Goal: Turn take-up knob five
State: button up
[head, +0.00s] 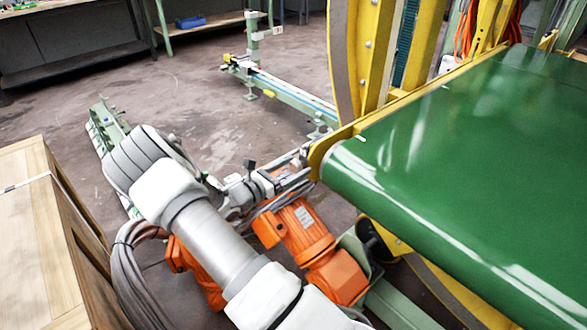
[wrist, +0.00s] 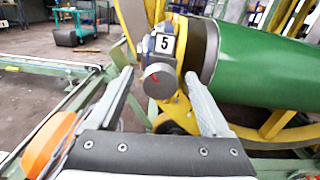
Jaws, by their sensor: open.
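The take-up knob (wrist: 158,80) is a round grey knob with a red mark on its face. It sits below a white plate with the number 5 (wrist: 165,44), on a bracket at the end of the green belt's roller. My gripper (wrist: 159,76) is open, its two fingers on either side of the knob in the wrist view, with visible gaps on both sides. I cannot tell how deep the fingertips reach. In the head view my gripper (head: 301,169) points at the yellow frame's near left corner, and the knob is not clearly visible there.
The green belt (head: 470,150) on a yellow frame fills the right. An orange motor (head: 310,245) lies below my gripper. A wooden crate (head: 30,230) stands at the left. A green rail (head: 285,92) stands farther back; open floor (head: 200,75) lies to the left of it.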

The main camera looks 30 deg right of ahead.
grip_shut()
jog(key=shift+m, duration=2.5)
grip_release()
jog(key=s+a+p, duration=0.2)
jog(key=a+p, duration=0.1)
jog(key=a, duration=1.4)
jog(key=shift+s+a, duration=0.15)
jog(key=shift+s, duration=0.05)
